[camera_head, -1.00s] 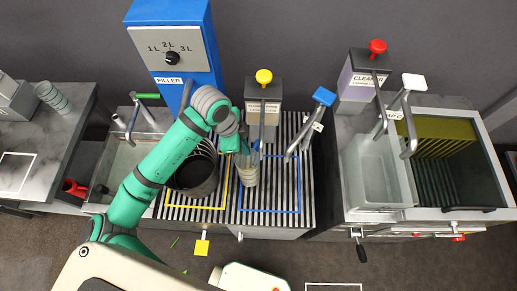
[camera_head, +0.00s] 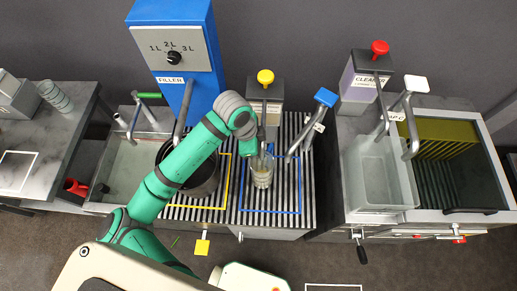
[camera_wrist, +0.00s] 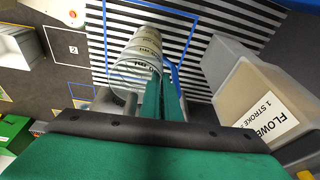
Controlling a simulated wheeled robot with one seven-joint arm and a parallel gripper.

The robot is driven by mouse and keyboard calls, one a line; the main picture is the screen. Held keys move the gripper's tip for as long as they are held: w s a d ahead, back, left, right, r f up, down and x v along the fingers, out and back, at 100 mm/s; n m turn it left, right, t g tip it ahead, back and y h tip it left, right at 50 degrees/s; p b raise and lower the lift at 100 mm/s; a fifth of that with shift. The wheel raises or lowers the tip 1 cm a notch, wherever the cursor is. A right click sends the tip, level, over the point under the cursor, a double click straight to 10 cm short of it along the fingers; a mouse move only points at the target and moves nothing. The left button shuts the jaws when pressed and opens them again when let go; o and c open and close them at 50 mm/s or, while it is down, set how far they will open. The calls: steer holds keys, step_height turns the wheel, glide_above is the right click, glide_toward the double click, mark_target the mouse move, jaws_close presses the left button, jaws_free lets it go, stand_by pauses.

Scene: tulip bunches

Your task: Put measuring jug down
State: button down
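The measuring jug (camera_head: 262,178) is clear, with dark markings on its side, and looks roughly upright. It is over the striped grate, inside the blue square outline (camera_head: 270,212). My gripper (camera_head: 262,158) is at the jug's upper edge. In the wrist view the jug (camera_wrist: 138,62) is left of the green fingers (camera_wrist: 165,98). The fingers are close together, with the jug's near side at them; they look shut on it. The exact grip is hidden. I cannot tell whether the jug's base touches the grate.
A dark bucket (camera_head: 203,180) stands left, by the yellow outline. The yellow-knobbed dispenser (camera_head: 264,95) is behind the jug, and the blue-topped lever (camera_head: 312,118) is close on its right. The blue filler (camera_head: 178,50) stands at the back left. The grate in front is clear.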

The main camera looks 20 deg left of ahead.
steer(key=shift+s+f, duration=0.1)
steer(key=shift+f, duration=0.25)
steer(key=c, duration=2.3)
jaws_free()
steer(key=shift+r, duration=0.45)
steer(key=v, duration=1.2)
steer(key=shift+r, duration=0.2)
